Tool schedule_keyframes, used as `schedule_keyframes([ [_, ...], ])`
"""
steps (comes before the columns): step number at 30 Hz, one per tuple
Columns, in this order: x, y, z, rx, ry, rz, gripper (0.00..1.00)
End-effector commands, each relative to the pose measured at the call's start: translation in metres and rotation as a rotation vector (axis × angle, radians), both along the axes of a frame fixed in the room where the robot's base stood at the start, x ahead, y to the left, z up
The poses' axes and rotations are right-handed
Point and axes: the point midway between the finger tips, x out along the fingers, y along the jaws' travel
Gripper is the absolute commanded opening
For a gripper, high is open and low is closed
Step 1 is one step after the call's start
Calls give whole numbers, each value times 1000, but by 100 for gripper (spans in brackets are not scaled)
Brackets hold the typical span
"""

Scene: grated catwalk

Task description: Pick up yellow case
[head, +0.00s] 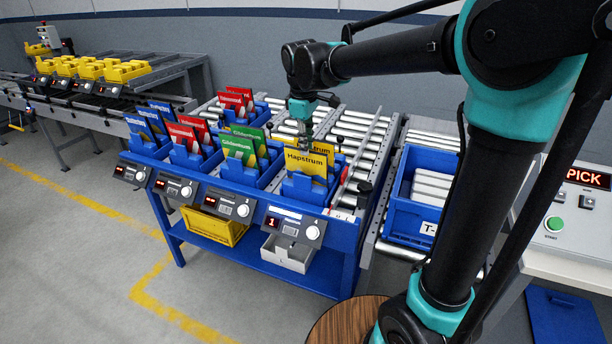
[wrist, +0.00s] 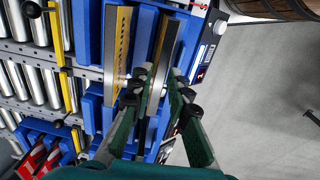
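A yellow case labelled "Hapstrum" (head: 306,165) stands tilted back in the front right blue holder (head: 302,190). A second yellow case (head: 322,150) stands just behind it. My gripper (head: 305,143) points down at the top edge of the front case. In the wrist view my gripper (wrist: 160,78) looks open, with one finger on each side of the upper edge of a yellow case (wrist: 163,42). The other yellow case (wrist: 122,50) is to its left, outside the fingers. I cannot tell whether the fingers touch the case.
Holders with green cases (head: 240,148), red cases (head: 183,137) and blue cases (head: 140,127) stand to the left. A blue tote (head: 407,215) sits on rollers at right. A yellow bin (head: 213,227) and a grey bin (head: 287,253) are below. The floor in front is clear.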

Motion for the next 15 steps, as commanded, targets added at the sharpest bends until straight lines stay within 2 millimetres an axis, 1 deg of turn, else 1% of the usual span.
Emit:
schedule_keyframes([
  [1,2,-1,-11,0,0,-1,17],
  [3,3,-1,-23,0,0,-1,17],
  [6,5,-2,-38,0,0,-2,17],
  [15,8,-2,-59,0,0,-2,17],
])
